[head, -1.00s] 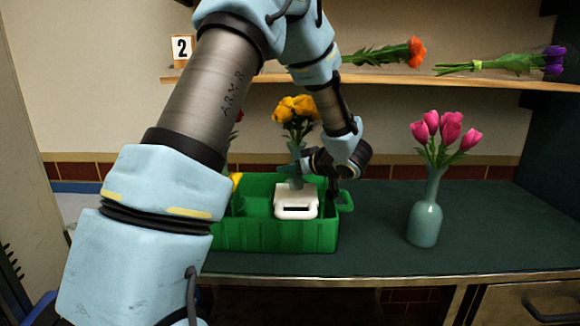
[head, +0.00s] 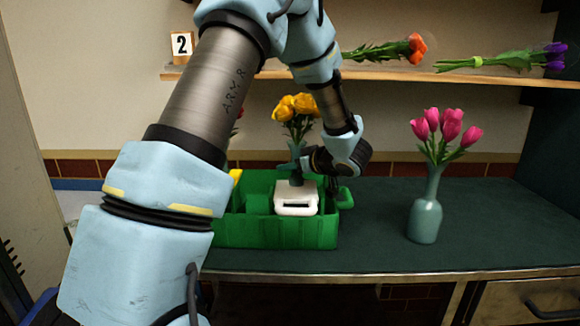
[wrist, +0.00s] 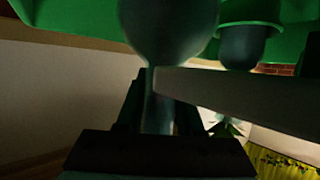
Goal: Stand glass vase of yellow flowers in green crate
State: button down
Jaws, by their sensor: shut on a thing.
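The yellow flowers (head: 297,108) stand upright above the right part of the green crate (head: 275,233). My gripper (head: 318,162) reaches in from the right and is shut on the neck of their glass vase (head: 297,152). In the wrist view, which looks inverted, the vase's round body (wrist: 168,25) shows beyond the jaws (wrist: 158,110), with green crate wall (wrist: 80,15) near it. In the head view a white boxy piece (head: 296,200) hides the vase's lower part, so I cannot tell whether its base touches the crate floor.
A vase of pink tulips (head: 425,220) stands on the dark counter (head: 490,235) at the right. Red flowers (head: 239,113) show partly behind my arm at the left. A shelf (head: 400,78) above holds orange (head: 416,47) and purple (head: 553,57) bouquets. Counter between crate and tulips is clear.

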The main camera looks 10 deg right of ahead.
jog(key=c, duration=0.5)
grip_release()
jog(key=shift+o, duration=0.2)
